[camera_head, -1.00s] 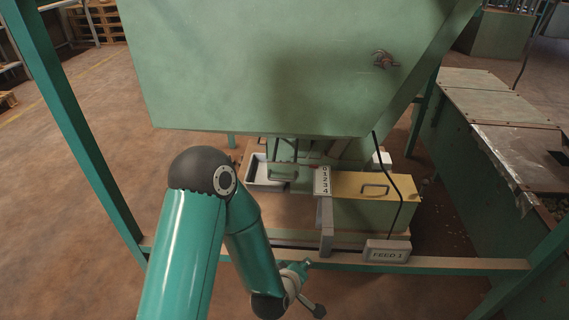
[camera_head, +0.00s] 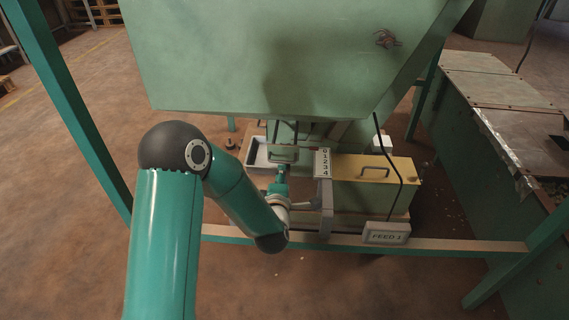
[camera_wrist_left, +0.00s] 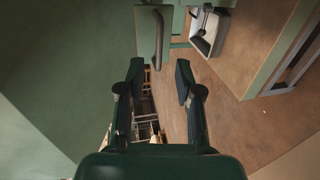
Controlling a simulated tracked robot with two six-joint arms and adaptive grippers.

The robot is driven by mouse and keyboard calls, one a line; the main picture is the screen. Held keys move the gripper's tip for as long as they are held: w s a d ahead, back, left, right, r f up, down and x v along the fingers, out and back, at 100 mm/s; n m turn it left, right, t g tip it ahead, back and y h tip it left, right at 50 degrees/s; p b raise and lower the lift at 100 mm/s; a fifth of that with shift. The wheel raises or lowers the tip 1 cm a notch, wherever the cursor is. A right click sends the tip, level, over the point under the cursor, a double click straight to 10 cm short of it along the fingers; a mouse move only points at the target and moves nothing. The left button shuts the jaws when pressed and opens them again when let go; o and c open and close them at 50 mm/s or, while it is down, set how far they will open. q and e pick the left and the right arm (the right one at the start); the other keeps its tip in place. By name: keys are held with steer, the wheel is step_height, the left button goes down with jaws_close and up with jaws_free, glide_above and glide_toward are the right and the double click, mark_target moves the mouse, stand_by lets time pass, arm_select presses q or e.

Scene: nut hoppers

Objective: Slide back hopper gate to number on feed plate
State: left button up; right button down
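The number plate (camera_head: 322,163), marked 0 to 4 from top to bottom, stands under the green hopper (camera_head: 270,60). To its left, a green gate with a bar handle (camera_head: 283,155) shows below the hopper. My left gripper (camera_head: 281,176) is just in front of this handle, small and partly blurred into it. In the left wrist view the two fingers (camera_wrist_left: 158,72) are spread with nothing between them. A handle bar (camera_wrist_left: 159,42) is just beyond the fingertips, apart from them. Which number the gate lines up with cannot be told. My right gripper is not in view.
A yellow-topped box (camera_head: 345,168) with its own handle is right of the plate. A pale tray (camera_head: 256,154) lies left of the gate. A sign reading FEED 1 (camera_head: 386,233) is on the front frame rail (camera_head: 450,245). A black cable (camera_head: 389,150) hangs at right.

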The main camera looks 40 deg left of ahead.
mark_target(285, 162)
arm_select(q)
steer(key=b+x, duration=0.1)
steer(key=x, duration=0.8)
steer(key=shift+f, duration=0.1)
steer(key=shift+d, duration=0.1)
jaws_close()
steer(key=shift+s, duration=0.1)
